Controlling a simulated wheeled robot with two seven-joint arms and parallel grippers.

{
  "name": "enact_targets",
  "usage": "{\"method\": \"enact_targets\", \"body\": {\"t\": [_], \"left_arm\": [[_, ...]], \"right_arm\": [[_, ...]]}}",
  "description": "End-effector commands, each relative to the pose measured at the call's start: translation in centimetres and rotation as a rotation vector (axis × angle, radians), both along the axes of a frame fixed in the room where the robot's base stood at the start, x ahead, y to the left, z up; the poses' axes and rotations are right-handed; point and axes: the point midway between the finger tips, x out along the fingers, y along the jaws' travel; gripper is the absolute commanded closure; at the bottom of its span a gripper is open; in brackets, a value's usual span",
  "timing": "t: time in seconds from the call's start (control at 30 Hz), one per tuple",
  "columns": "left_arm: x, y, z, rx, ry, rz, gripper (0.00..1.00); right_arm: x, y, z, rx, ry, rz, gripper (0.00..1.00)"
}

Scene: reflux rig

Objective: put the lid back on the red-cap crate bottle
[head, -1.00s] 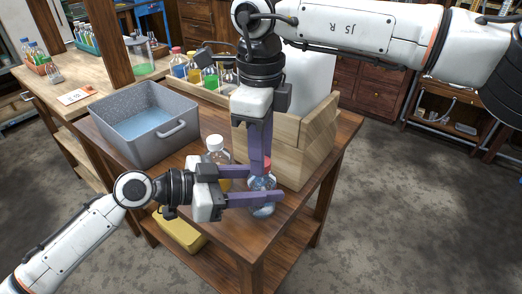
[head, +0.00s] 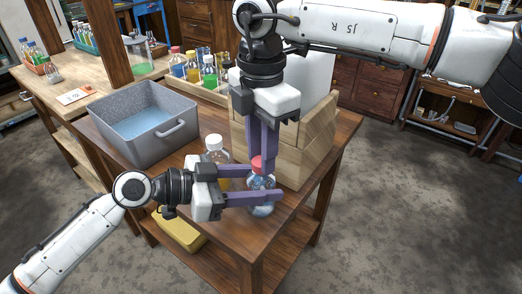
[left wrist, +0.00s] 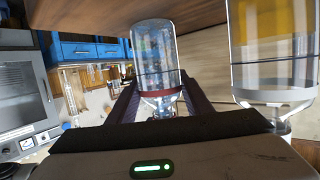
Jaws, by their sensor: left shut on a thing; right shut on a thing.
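The clear glass bottle (head: 262,209) stands near the front edge of the wooden table. My left gripper (head: 265,184) is shut around its body from the left. The bottle also appears in the left wrist view (left wrist: 154,60), upside down there, between dark fingers. The red lid (head: 256,164) is at the bottle's mouth. My right gripper (head: 262,157) points down from above and is shut on the lid. The lid looks in line with the neck. The fingers partly hide the joint, so I cannot tell how firmly it is seated.
A white-capped bottle with amber liquid (head: 215,144) stands close behind my left gripper, and beside the held bottle in the left wrist view (left wrist: 272,45). A wooden crate (head: 303,150) is just right. A grey basin (head: 178,151) stands left; a rack of colored bottles (head: 215,93) is behind.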

Motion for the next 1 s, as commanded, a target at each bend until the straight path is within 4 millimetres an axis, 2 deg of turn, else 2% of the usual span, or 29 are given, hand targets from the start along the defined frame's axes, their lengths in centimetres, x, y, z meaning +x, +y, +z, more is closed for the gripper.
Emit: {"method": "enact_targets", "body": {"t": [0.2,0.4,0.57,0.83,0.87,0.93,1.0], "left_arm": [[0.01,0.03,-0.05,0.001,0.001,0.000,1.00],[0.01,0.03,-0.05,0.001,0.001,0.000,1.00],[0.01,0.04,-0.06,0.001,0.001,0.000,1.00],[0.00,0.03,-0.07,0.002,0.002,0.000,1.00],[0.00,0.03,-0.07,0.002,0.002,0.000,1.00],[0.00,0.03,-0.07,0.002,0.002,0.000,1.00],[0.00,0.03,-0.07,0.002,0.002,0.000,1.00]], "right_arm": [[-0.04,-0.04,0.03,0.000,0.000,-0.483,0.98],[-0.06,-0.02,0.05,0.001,-0.001,-0.810,0.98],[-0.07,-0.01,0.03,0.001,-0.001,-0.903,0.98],[-0.08,0.01,0.02,0.000,0.000,-0.905,0.98],[-0.08,0.01,0.02,0.000,0.000,-0.905,0.69],[-0.09,0.00,0.02,0.000,0.000,-0.905,0.58],[-0.09,0.00,0.01,0.000,0.000,-0.904,0.56]]}}
